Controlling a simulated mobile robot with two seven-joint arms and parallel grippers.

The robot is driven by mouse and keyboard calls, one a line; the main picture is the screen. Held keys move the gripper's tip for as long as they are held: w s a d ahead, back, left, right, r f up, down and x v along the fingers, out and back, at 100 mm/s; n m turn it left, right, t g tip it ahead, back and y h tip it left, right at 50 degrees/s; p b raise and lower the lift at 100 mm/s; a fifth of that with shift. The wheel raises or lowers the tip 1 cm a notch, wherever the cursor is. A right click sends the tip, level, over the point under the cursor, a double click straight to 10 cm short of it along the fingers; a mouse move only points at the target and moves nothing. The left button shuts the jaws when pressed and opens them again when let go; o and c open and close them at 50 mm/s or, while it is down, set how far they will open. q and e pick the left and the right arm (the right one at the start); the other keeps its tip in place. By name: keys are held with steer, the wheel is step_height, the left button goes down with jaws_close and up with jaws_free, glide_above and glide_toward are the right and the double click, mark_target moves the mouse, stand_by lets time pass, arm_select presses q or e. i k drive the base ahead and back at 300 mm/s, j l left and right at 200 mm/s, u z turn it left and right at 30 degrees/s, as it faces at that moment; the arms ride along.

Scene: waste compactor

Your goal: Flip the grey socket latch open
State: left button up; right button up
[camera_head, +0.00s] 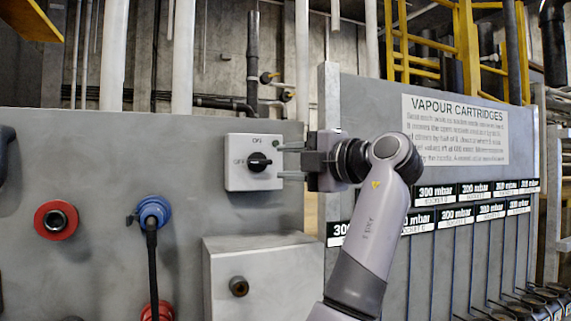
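I cannot pick out a grey socket latch for certain. A blue socket (154,209) with a black cable hanging from it sits on the grey panel, with a small tab on its left side. A red-ringed round fitting (56,221) is left of it. A white switch box (240,178) with a black rotary knob (258,162) is mounted above and right of the blue socket.
A grey box (262,270) with a round dark fitting (239,286) juts out below the switch box. Another red fitting (158,310) is at the bottom edge. A panel of vapour cartridge labels (455,130) stands to the right, behind my arm.

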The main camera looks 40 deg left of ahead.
mark_target(130, 218)
steer(key=k+l, duration=0.1)
steer(key=l, duration=1.4)
